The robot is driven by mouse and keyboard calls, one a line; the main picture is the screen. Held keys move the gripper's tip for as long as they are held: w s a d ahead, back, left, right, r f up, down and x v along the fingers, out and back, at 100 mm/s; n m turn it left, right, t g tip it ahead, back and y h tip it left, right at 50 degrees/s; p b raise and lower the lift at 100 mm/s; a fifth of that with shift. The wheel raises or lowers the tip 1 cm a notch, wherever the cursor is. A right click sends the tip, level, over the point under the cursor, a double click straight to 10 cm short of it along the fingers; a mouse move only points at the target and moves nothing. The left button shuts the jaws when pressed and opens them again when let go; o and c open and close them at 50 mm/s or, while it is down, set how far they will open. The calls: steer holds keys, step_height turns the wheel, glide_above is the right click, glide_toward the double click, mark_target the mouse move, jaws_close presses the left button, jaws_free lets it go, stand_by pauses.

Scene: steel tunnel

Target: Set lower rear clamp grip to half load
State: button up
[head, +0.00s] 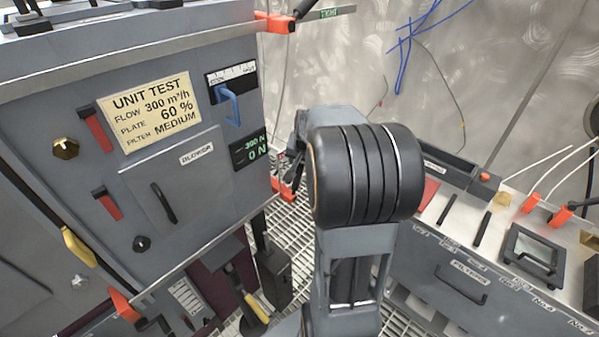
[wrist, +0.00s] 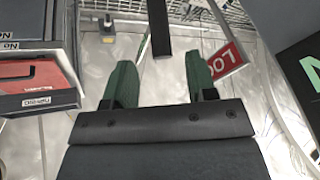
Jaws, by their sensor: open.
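The grey unit (head: 120,130) stands at the left in the head view. A small dark display (head: 249,149) on it reads "300 N" above "0 N" in green. An orange fitting (head: 275,183) sits low on the unit's rear edge, near my arm; I cannot tell whether it is the lower rear clamp. Another orange clamp part (head: 275,22) is at the top rear corner. My gripper (wrist: 160,85) is open in the wrist view, with two green fingers apart and nothing held. A dark bar (wrist: 159,28) reaches toward the gap between them. In the head view my arm hides most of the gripper.
A blue handle (head: 231,106) stands below a scale on the unit, beside a "UNIT TEST" card (head: 148,110). A yellow-handled lever (head: 256,308) is low at the front. A grey filter bench (head: 480,260) stands right of my arm. A red tag (wrist: 228,60) hangs beside the right finger.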

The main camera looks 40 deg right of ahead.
mark_target(300, 167)
steer(key=x, duration=0.7)
steer(key=shift+w+f, duration=0.1)
steer(key=shift+f, duration=0.05)
jaws_close()
stand_by(0.3)
